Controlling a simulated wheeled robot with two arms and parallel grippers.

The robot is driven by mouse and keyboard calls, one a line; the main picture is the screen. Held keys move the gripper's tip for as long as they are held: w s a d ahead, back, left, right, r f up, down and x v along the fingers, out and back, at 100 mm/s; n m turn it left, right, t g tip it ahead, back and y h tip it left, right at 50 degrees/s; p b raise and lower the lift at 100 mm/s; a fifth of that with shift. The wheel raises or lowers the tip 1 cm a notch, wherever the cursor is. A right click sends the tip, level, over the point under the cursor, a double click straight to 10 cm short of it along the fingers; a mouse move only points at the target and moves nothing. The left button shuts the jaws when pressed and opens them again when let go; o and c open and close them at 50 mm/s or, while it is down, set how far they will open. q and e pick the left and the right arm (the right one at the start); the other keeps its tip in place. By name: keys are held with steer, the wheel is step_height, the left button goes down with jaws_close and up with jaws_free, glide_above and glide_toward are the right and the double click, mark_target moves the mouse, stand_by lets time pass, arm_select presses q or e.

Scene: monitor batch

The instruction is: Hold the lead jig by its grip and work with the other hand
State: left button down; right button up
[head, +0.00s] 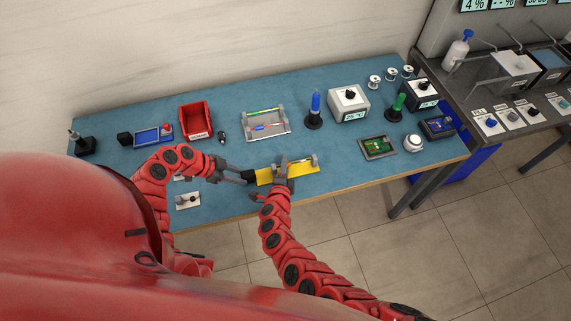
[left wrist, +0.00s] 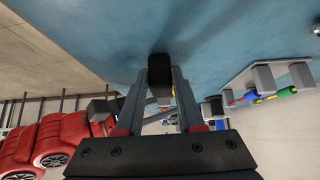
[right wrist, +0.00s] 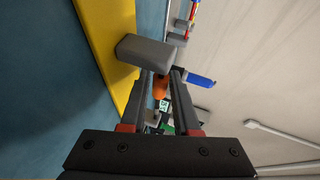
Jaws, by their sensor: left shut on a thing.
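The yellow lead jig (head: 305,174) lies near the front edge of the blue table. Its dark grip (head: 249,177) points left, and the grip shows as a black block (left wrist: 160,76) in the left wrist view. My left gripper (head: 243,179) is shut on this grip. My right gripper (head: 284,164) is over the jig's middle.
Behind stand a grey rack (head: 265,133) with coloured parts, a red bin (head: 196,121), a blue-handled tool (head: 315,105) and a white box (head: 348,103). A green board (head: 378,147) lies to the right. A small white plate (head: 187,200) lies near the front left.

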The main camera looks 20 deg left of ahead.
jaws_close()
stand_by(1.2)
